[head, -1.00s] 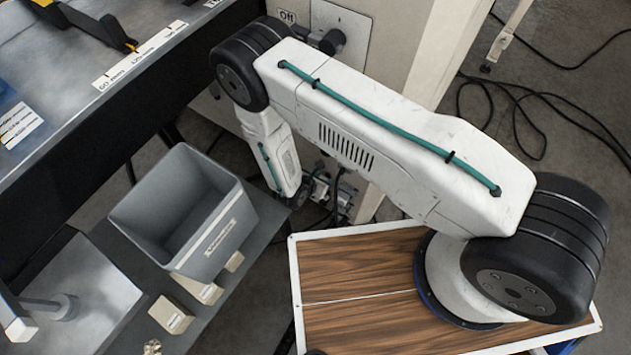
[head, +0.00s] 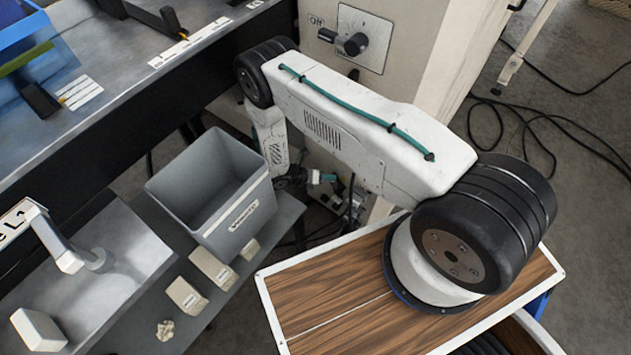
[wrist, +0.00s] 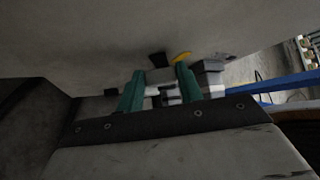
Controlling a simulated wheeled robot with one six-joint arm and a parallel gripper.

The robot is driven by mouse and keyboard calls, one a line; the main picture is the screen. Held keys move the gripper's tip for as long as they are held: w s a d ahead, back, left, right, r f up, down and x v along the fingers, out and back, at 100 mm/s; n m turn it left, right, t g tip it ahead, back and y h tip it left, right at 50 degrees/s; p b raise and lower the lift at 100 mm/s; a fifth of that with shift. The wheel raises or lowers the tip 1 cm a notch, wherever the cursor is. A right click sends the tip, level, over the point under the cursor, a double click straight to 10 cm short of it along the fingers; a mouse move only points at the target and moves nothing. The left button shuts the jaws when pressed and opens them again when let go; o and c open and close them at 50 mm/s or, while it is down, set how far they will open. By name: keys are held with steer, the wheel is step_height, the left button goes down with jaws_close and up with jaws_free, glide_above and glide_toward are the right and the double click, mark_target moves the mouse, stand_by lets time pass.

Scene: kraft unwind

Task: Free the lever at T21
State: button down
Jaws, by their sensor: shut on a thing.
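My gripper (wrist: 160,88) shows in the wrist view with two teal fingers, shut on a small grey piece (wrist: 160,76) between them. I cannot tell whether this piece is the lever at T21; no T21 label is readable. A black tab (wrist: 158,60) and a yellow tab (wrist: 181,57) lie just beyond the fingertips, against a pale surface. In the head view, my gripper (head: 322,177) is low beside the pale machine cabinet, close to small metal fittings (head: 336,196). My arm hides part of that spot.
A grey bin (head: 215,190) stands left of my arm on a shelf, with small labelled blocks (head: 212,268) in front. A rotary switch (head: 354,44) is on the cabinet above. Black cables (head: 570,125) lie on the floor at right. A dark-edged bench (head: 110,120) runs along the left.

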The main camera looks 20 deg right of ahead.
steer(key=shift+s+f, duration=0.1)
steer(key=shift+f, duration=0.05)
steer(key=c, duration=0.9)
jaws_free()
steer(key=v, duration=0.8)
